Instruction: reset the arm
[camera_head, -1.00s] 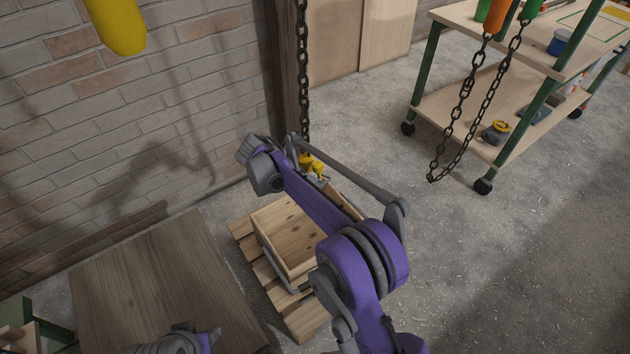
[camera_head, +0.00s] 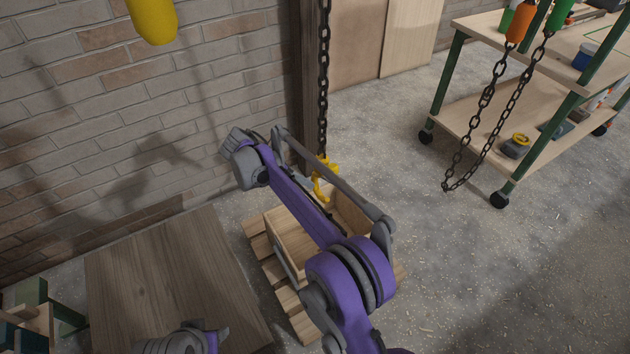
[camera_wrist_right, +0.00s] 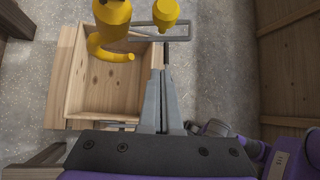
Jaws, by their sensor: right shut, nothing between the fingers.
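My right arm reaches across the middle of the head view, in front of a wooden crate (camera_head: 283,240). In the right wrist view my right gripper (camera_wrist_right: 166,75) has its two grey fingers together with nothing between them. The fingers overlap the right side of the crate (camera_wrist_right: 75,85) in that view. A yellow hook (camera_wrist_right: 112,45) is left of and beyond the fingertips, apart from them. In the head view the hook (camera_head: 324,180) hangs on a chain above the crate, partly behind my arm. My left gripper is not in view.
The crate stands on a pallet (camera_head: 292,312) beside a wooden tabletop (camera_head: 165,275). A brick wall is at the left. A wheeled shelf cart (camera_head: 480,130) stands at the right, with loose chains (camera_head: 485,115) hanging before it. The floor between is open.

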